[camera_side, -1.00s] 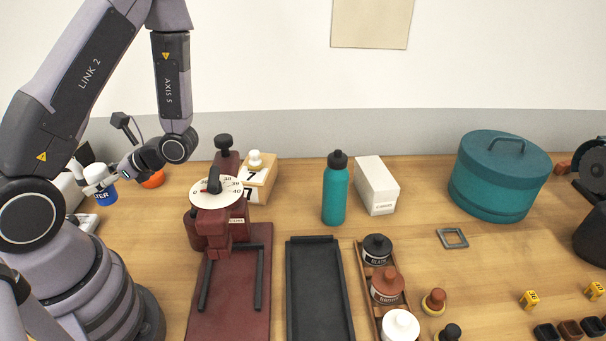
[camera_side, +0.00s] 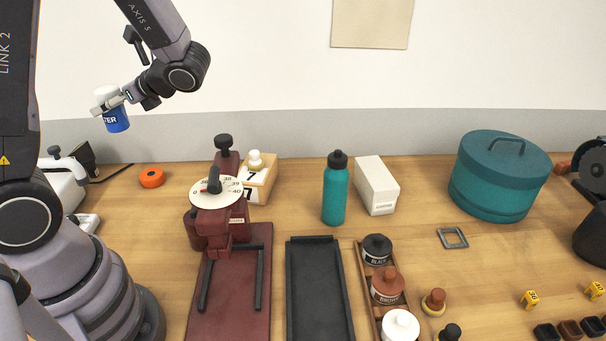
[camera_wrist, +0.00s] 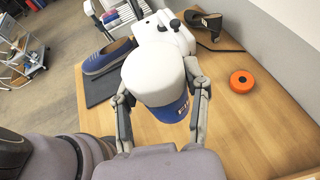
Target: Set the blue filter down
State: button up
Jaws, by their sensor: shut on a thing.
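The blue filter is a cylinder with a white upper part and a blue lower part with white lettering. In the side view the filter (camera_side: 116,119) hangs in the air at the upper left, slightly tilted, above the table's back left. My gripper (camera_side: 106,102) is shut on it. In the wrist view the filter (camera_wrist: 155,85) sits between the two fingers of my gripper (camera_wrist: 160,95). Part of its lettering is hidden by a finger.
An orange disc (camera_side: 152,178) lies on the table below and right of the filter. A white machine (camera_side: 62,180) stands at the left edge; in the wrist view a blue shoe (camera_wrist: 108,56) lies near it. A maroon press (camera_side: 216,225) with a dial stands to the right.

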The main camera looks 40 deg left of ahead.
jog(key=w+d+m+t, duration=1.2)
jog(key=w+d, duration=0.4)
jog(key=w, duration=0.3)
jog(key=w+d+m+t+h, duration=0.2)
jog(key=d+m+t+h, duration=0.7)
jog(key=d, duration=1.9)
notch_tip(320, 180, down, 17)
jog(key=g+h, duration=0.1)
jog(key=shift+m, duration=0.4)
jog(key=w+d+f, duration=0.2)
jog(key=w+f, duration=0.1)
jog(key=w+d+f, duration=0.2)
jog(key=w+f, duration=0.1)
jog(key=w, duration=0.1)
jog(key=w+d+f, duration=0.3)
jog(key=w, duration=0.1)
jog(key=shift+w+f, duration=0.1)
jog(key=shift+f, duration=0.15)
jog(key=shift+w+d+f, duration=0.35)
jog(key=shift+w+f, duration=0.05)
jog(key=shift+f, duration=1.6)
